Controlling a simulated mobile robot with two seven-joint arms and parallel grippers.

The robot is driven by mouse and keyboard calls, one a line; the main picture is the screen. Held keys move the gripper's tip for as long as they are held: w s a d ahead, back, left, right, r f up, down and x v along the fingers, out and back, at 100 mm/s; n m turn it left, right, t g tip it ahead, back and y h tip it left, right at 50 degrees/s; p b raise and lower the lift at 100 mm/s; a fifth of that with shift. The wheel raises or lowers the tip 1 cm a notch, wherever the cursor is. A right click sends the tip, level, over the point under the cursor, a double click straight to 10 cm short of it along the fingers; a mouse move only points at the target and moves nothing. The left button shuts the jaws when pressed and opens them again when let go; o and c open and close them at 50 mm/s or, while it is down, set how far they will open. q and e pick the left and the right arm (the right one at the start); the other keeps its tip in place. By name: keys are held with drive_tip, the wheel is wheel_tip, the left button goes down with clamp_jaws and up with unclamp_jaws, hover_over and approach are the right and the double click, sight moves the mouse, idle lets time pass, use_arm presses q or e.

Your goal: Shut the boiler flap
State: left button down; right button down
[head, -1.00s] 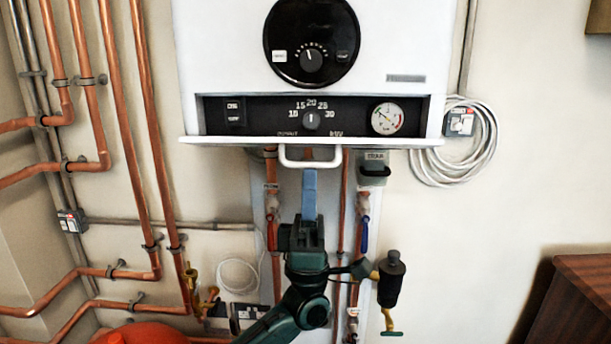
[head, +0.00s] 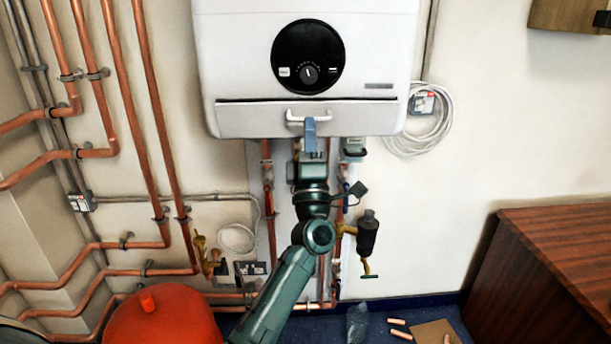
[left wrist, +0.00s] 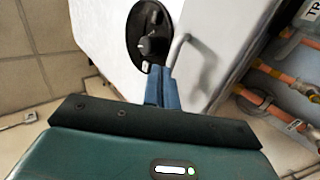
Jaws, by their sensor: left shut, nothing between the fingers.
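In the left wrist view the fingers (left wrist: 162,88) point toward the handle (left wrist: 176,48) and the round black dial (left wrist: 148,32). Whether the fingertips touch the flap or handle I cannot tell. My right gripper is not in view.
Copper pipes (head: 140,110) run down the wall at left. A red tank (head: 160,322) stands at the lower left. Valves and a black filter (head: 367,235) hang below the boiler. A coiled white cable (head: 420,130) hangs at right. A wooden cabinet (head: 560,270) stands at the lower right.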

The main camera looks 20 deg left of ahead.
use_arm(q)
drive_tip(key=shift+x, duration=1.3)
drive_tip(key=shift+s+r, duration=0.15)
idle(0.5)
